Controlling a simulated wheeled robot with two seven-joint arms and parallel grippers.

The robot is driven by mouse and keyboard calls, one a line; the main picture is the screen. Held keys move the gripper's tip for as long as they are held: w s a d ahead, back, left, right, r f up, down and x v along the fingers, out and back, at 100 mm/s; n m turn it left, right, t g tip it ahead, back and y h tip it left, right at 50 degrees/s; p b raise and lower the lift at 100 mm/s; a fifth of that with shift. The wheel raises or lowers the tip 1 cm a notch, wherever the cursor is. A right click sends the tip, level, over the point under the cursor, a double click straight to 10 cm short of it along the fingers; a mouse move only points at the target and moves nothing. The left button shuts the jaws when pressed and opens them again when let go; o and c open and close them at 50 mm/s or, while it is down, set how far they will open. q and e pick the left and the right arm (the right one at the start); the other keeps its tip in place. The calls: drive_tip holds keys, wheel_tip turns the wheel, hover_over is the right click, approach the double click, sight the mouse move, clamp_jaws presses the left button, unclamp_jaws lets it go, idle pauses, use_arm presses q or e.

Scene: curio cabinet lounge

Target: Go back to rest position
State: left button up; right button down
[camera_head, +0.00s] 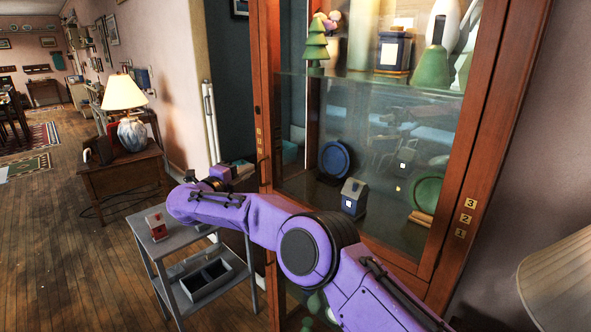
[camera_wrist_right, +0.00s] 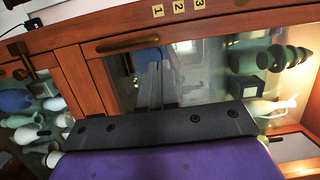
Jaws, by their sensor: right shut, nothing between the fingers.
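My right arm (camera_head: 270,220) is purple and reaches from the lower right across the front of the glass cabinet (camera_head: 262,110). My right gripper (camera_head: 243,172) is dark and small at the far end of the arm, near the cabinet's left post. It is shut and holds nothing; its fingertips are partly hidden by the wrist. In the right wrist view the dark gripper mount (camera_wrist_right: 160,126) crosses the picture in front of the cabinet door (camera_wrist_right: 130,44), which appears sideways. My left gripper is in neither view.
A grey cart (camera_head: 150,262) with a small red object (camera_head: 157,226) and a grey divided tray (camera_head: 207,276) stands below the arm. A side table (camera_head: 125,180) with a lamp (camera_head: 124,95) is behind it. A lampshade (camera_head: 560,280) is close at right. Open floor lies left.

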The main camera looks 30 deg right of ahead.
drive_tip(key=a+f+n+t+y, duration=0.1)
drive_tip(key=a+f+n+t, duration=0.2)
drive_tip(key=a, duration=0.5)
wheel_tip(320, 180, down, 11)
drive_tip(key=s+a+n+t+y, duration=0.1)
drive_tip(key=a+n+t+y, duration=0.1)
drive_tip(key=n+t+y, duration=0.45)
drive_tip(key=s+d+f+n+g+y, duration=0.1)
drive_tip(key=s+f+n+g+y, duration=0.1)
drive_tip(key=s+f+n, duration=0.6)
drive_tip(key=s+d+f+n+g+y, duration=0.2)
drive_tip(key=s+f+g, duration=0.1)
drive_tip(key=f, duration=0.9)
drive_tip(key=s+d+f+n+g+y, duration=0.1)
drive_tip(key=s+d+f+n+g, duration=0.15)
drive_tip(key=s+f, duration=0.55)
drive_tip(key=s+d+f+n+g+y, duration=0.1)
drive_tip(key=s+d+f+g, duration=0.15)
drive_tip(key=s, duration=0.85)
drive_tip(key=s+d+f+g, duration=0.1)
drive_tip(key=s+d+g, duration=0.1)
drive_tip(key=s, duration=0.8)
drive_tip(key=s+d+f+g, duration=0.1)
drive_tip(key=s+d+g, duration=0.2)
drive_tip(key=s, duration=0.8)
drive_tip(key=shift+d+f+n+h+b, duration=0.25)
drive_tip(key=shift+d+h+b, duration=0.2)
drive_tip(key=shift+d, duration=0.5)
